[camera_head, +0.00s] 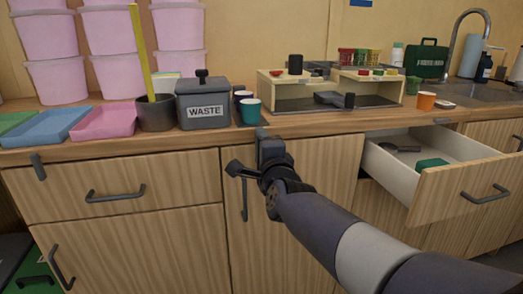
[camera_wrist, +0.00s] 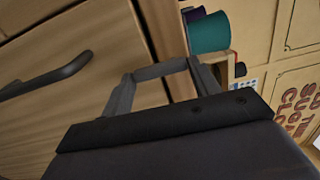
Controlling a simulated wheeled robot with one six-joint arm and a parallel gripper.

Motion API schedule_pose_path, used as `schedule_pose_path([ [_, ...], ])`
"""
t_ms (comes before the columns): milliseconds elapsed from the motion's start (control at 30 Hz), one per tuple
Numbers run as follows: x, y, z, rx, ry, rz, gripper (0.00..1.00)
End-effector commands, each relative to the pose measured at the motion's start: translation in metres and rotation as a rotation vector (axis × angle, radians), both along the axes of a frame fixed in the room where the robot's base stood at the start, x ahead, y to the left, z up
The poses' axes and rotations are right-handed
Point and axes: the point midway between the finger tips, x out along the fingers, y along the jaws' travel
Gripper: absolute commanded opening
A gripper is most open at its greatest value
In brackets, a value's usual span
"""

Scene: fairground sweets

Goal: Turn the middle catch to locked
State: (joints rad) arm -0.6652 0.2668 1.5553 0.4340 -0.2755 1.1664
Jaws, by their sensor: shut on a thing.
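My gripper (camera_head: 254,160) is at the counter's front edge, in front of the upper part of the middle cupboard door (camera_head: 290,190). In the wrist view its two fingers (camera_wrist: 163,82) close on a short grey bar, the middle catch (camera_wrist: 160,70), which spans between the fingertips. In the head view my gripper largely covers this catch, so I cannot tell its angle there. The left catch (camera_head: 38,167) hangs downward at the counter edge over the shut left drawer (camera_head: 130,185).
The open drawer juts out right of my arm, with a dark scoop (camera_head: 400,148) and a green item (camera_head: 432,163) inside. A teal cup (camera_head: 250,111) and a waste bin (camera_head: 203,105) stand on the counter (camera_head: 330,124) above my gripper. A door handle (camera_head: 244,200) is just below.

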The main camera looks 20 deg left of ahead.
Motion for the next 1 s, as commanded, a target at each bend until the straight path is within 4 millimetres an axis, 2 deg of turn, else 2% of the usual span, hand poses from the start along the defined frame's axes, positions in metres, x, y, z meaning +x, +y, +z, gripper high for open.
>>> schedule_pose_path([
  [133, 0.000, 0.000, 0.000, 0.003, 0.001, -0.001, 0.35],
  [167, 0.000, 0.000, 0.000, 0.003, 0.001, -0.001, 0.59],
  [433, 0.000, 0.000, 0.000, 0.001, 0.001, -0.001, 0.80],
  [767, -0.004, -0.003, 0.001, 0.001, -0.001, 0.000, 0.80],
  [1000, -0.035, -0.021, 0.003, 0.001, -0.002, 0.001, 0.80],
])
